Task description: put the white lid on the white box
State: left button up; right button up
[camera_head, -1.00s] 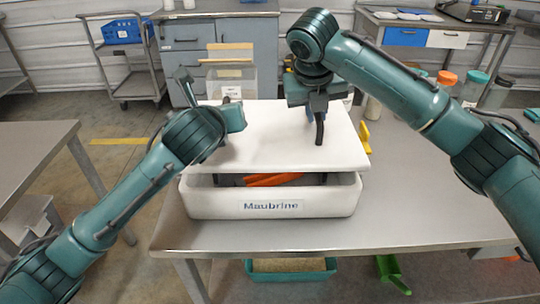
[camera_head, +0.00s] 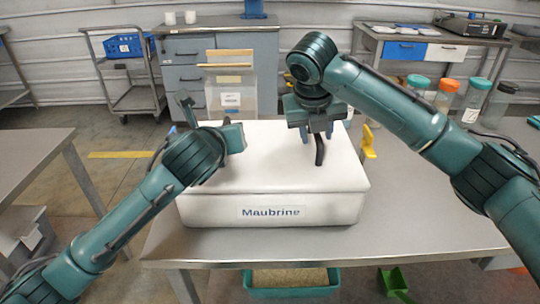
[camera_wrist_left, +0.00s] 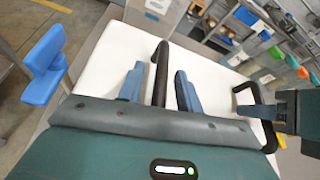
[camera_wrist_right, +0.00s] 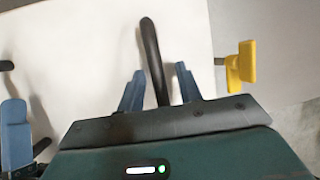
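The white lid (camera_head: 275,165) lies level on the white box (camera_head: 215,213), marked "Maubrine", with no gap visible along the front. Two black handles stand on the lid. My right gripper (camera_wrist_right: 160,86) is at the right handle (camera_wrist_right: 152,50); its fingers are apart on either side, with space showing around it. My left gripper (camera_wrist_left: 158,88) is at the left handle (camera_wrist_left: 161,65), also with its fingers spread to either side. In the head view the left fingertips are hidden behind my left wrist. The box's inside is covered.
A yellow piece (camera_head: 368,142) stands off the right side of the box and a blue piece (camera_wrist_left: 45,65) off the left. Jars with orange and teal caps (camera_head: 447,90) stand at the table's back right. The table (camera_head: 430,220) is clear right of the box.

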pick_arm(q)
jog(key=v, duration=1.1)
jog(key=shift+s+a+r, duration=0.1)
jog(key=shift+s+r, duration=0.05)
jog(key=shift+s, duration=0.25)
pick_arm(e)
jog(key=shift+r, duration=0.2)
jog(key=v, duration=1.1)
jog(key=shift+s+a+r, duration=0.2)
jog(key=shift+s+r, duration=0.05)
